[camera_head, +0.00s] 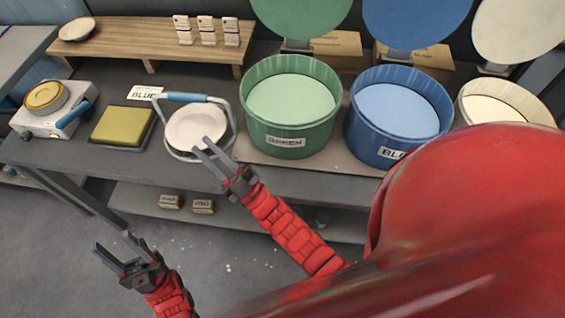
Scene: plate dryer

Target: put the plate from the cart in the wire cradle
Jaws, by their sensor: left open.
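A white plate (192,126) lies in a round wire cradle (232,122) with a blue handle bar, on the dark counter. The handle spans the far side of the plate. My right gripper (203,147) reaches over the plate's near right edge. Its two fingers are apart, with nothing seen between them; whether they touch the rim I cannot tell. My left gripper (113,246) is open and empty in front of the counter, over the floor. No cart can be made out for certain.
A yellow-green pad (123,126) and a white device (50,120) stand left of the cradle. Green (290,144) and blue (396,150) tubs stand right. Another plate (77,29) lies on the wooden shelf (150,40). My red body hides the lower right.

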